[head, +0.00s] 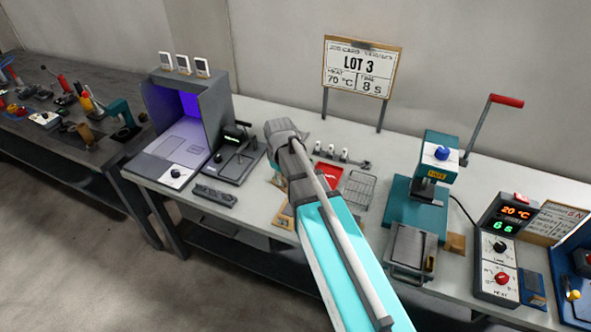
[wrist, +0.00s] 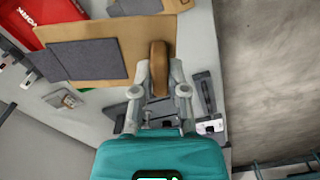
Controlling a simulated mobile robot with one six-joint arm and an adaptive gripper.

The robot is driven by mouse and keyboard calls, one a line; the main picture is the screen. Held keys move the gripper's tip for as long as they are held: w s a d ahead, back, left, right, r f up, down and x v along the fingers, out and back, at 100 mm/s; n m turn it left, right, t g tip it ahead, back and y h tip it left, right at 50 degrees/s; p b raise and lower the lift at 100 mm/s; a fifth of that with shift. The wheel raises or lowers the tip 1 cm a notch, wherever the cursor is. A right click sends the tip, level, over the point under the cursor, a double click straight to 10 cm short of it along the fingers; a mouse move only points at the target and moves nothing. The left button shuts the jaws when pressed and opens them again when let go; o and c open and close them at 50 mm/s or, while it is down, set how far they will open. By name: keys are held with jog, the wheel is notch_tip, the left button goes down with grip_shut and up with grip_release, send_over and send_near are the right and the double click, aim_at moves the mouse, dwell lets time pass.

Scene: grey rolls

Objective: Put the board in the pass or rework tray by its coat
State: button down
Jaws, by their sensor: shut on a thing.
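The gripper is hidden behind my arm in the head view.
A violet-lit booth (head: 185,125) and a black device (head: 235,157) stand left of my arm. A wire rack (head: 358,189), a teal lever press (head: 415,210) and a heat control box (head: 497,250) stand to the right. The LOT 3 sign (head: 362,70) stands behind.

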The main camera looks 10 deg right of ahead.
jog(key=shift+d, duration=0.2)
jog(key=shift+w, duration=0.15)
jog(key=shift+w+a+f+n+b, duration=0.2)
jog(key=shift+w+f+n+b, duration=0.1)
jog(key=shift+w+n, duration=0.2)
jog(key=shift+w+a+f+n+b, duration=0.15)
jog(key=shift+w+a+n+b, duration=0.1)
jog(key=shift+w+n, duration=0.4)
jog(key=shift+w+a+f+n+b, duration=0.2)
jog(key=shift+w+n, duration=0.25)
jog(key=shift+n, duration=0.4)
jog(key=w+d+f+b, duration=0.2)
jog(key=w+f+b, duration=0.1)
jog(key=w, duration=0.1)
jog(key=w+d+f+b, duration=0.1)
jog(key=w+f+b, duration=0.2)
jog(key=w, duration=0.1)
jog(key=w+d+f+b, duration=0.2)
jog(key=w+f, duration=0.1)
jog(key=shift+w+d+b, duration=0.35)
jog(key=shift+w+b, duration=0.05)
